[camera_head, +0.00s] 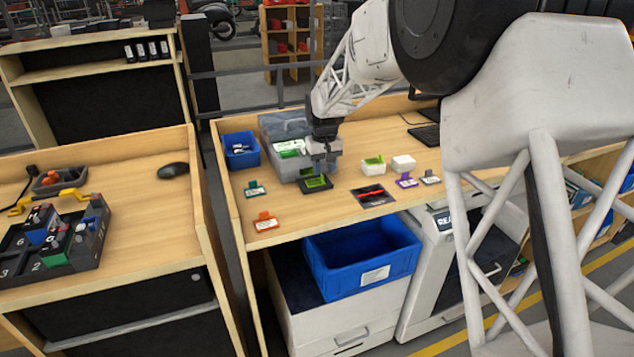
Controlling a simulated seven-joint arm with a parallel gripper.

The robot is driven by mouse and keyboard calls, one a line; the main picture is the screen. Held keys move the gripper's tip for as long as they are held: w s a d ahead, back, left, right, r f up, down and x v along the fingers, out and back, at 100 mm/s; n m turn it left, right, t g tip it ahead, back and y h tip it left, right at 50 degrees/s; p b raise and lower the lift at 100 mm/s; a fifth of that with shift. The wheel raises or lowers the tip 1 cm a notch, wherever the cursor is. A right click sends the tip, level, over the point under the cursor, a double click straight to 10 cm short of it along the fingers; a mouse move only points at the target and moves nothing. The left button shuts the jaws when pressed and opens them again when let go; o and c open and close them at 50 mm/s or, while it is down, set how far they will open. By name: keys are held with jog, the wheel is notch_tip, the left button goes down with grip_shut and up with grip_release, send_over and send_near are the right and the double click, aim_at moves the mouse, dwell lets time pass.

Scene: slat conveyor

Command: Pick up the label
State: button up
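My gripper (321,168) points down over the wooden table, just above a small black block with a green top (316,184). Its fingers are too small to tell whether they are open or touch the block. Several small label-like tags lie around it: a green one (255,189) and an orange one (265,222) to the left, a purple one (406,181) and a grey one (430,178) to the right. I cannot tell which piece is the label. A dark card with a red mark (372,195) lies near the front edge.
A grey open box (282,126) with a green-and-white item stands just behind my gripper, and a small blue bin (240,150) is left of it. A large blue bin (362,259) sits below the front edge.

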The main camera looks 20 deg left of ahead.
aim_at(323, 176)
jog(key=shift+f, duration=1.5)
grip_shut()
